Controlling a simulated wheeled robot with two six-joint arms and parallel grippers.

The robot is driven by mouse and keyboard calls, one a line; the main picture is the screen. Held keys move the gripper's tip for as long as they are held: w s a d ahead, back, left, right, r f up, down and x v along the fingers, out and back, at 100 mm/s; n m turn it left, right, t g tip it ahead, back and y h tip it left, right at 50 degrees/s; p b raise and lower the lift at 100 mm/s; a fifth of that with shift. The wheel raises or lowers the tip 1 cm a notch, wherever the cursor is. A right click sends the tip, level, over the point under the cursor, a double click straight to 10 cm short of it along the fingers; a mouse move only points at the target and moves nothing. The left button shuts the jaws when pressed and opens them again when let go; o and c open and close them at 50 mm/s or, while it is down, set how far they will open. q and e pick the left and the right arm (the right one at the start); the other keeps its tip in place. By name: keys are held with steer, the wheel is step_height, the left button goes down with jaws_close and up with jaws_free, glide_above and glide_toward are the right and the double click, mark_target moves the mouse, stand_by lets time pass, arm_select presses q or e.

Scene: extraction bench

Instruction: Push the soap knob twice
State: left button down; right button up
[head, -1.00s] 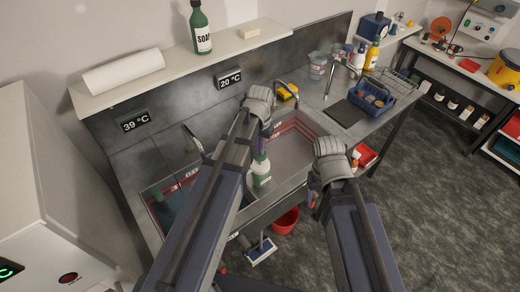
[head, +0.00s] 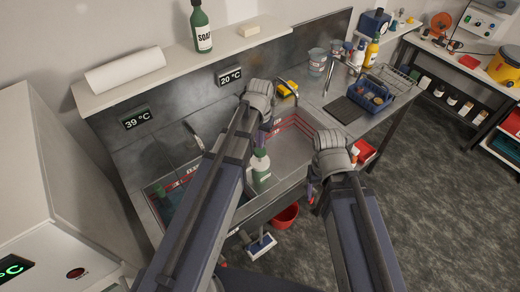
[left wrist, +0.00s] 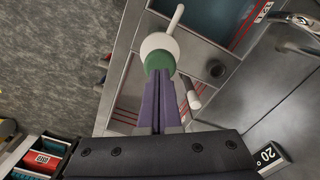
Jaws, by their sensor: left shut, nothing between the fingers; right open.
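The soap dispenser, a green and white bottle (head: 261,172), stands upright at the sink's near middle in the head view. In the left wrist view its top shows from above: a round green knob (left wrist: 159,61) over a white round part (left wrist: 158,44), with a thin white spout pointing away. My left gripper (head: 264,142) is shut and empty, above the dispenser. Its purple fingertips (left wrist: 163,74) overlap the edge of the green knob in the left wrist view; whether they touch it I cannot tell. My right gripper (head: 312,192) is open and empty, right of the dispenser, at the sink's front edge.
The sink has two basins (head: 292,150) with faucets behind. A shelf (head: 180,72) above holds a larger green SOAP bottle (head: 201,28), a paper roll (head: 125,70) and a pale block. A blue caddy (head: 373,95) stands right. A red bucket (head: 286,216) is on the floor.

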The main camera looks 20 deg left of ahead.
arm_select(q)
steer(key=shift+f, duration=0.15)
steer(key=shift+f+b, duration=2.1)
steer(key=shift+b, duration=0.15)
steer(key=shift+r, duration=0.1)
steer(key=shift+r+p, duration=2.15)
steer(key=shift+p, duration=0.1)
step_height(320, 180, up, 6)
steer(key=p, duration=0.6)
